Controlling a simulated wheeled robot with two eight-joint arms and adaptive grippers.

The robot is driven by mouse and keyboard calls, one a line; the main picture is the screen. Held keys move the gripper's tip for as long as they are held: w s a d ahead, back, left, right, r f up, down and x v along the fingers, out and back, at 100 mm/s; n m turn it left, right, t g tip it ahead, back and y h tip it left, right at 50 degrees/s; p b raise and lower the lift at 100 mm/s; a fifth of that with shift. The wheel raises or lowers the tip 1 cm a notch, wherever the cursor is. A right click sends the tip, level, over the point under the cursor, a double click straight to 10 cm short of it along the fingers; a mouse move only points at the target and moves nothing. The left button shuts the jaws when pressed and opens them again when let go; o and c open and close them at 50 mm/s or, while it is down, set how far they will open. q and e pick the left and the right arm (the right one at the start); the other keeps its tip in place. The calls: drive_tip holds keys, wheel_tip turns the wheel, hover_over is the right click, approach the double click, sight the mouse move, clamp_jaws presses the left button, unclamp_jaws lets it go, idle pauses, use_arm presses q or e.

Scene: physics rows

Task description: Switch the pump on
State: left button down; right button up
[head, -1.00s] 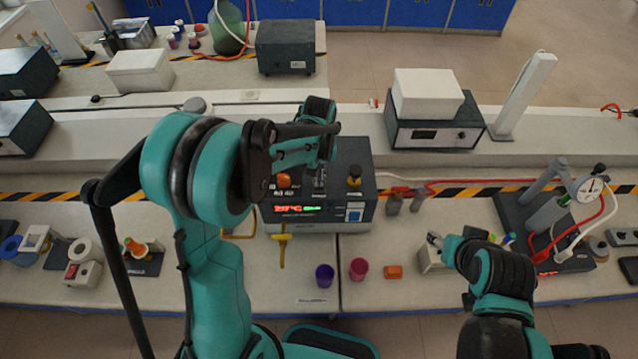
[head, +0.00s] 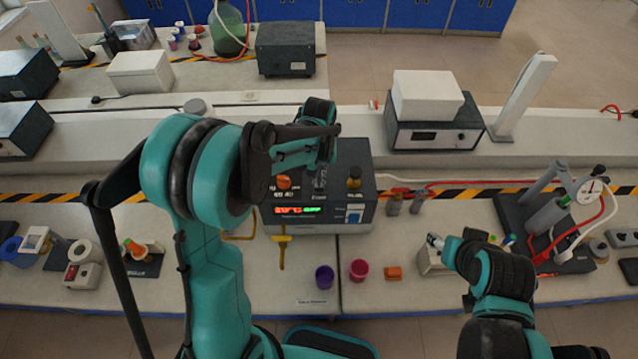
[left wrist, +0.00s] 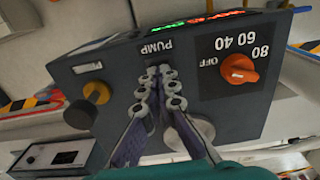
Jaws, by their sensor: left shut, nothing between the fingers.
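The pump unit is a dark grey box (head: 352,160) on the middle bench. Its top carries an orange dial (left wrist: 238,69) marked OFF, 40, 60 and 80, a yellow knob (left wrist: 97,92) and a PUMP label (left wrist: 158,48). A lit red and green display (head: 298,210) and a blue-white switch (head: 354,214) are on its front. My left gripper (left wrist: 156,88) is shut and empty over the top, its fingertips right beside the PUMP label. They hide whatever lies beneath them, and contact cannot be told. My right gripper (head: 436,242) is by a small pale box (head: 430,262); its fingers are unclear.
A purple cup (head: 324,277), a pink cup (head: 358,269) and an orange block (head: 393,273) stand in front of the unit. A yellow T-shaped tool (head: 282,250) is near its front edge. A gauge stand (head: 528,212) with hoses is at right.

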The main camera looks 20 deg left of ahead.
use_arm(q)
drive_tip(key=shift+f+b, duration=0.95)
drive_tip(key=shift+f, duration=0.1)
idle(0.5)
drive_tip(key=shift+r, duration=0.1)
drive_tip(key=shift+r+p, duration=2.3)
drive_tip(key=shift+r, duration=1.15)
drive_tip(key=s+a+f+m+t+b, duration=0.1)
drive_tip(key=s+f+t+b, duration=0.2)
drive_tip(key=s+f+b, duration=0.2)
drive_tip(key=s+a+f+m+t+b, duration=0.1)
drive_tip(key=s+f+t+b, duration=0.3)
drive_tip(key=s+b, duration=0.8)
drive_tip(key=f+m+b, duration=0.1)
drive_tip(key=b, duration=0.3)
drive_tip(key=shift+a+f, duration=0.4)
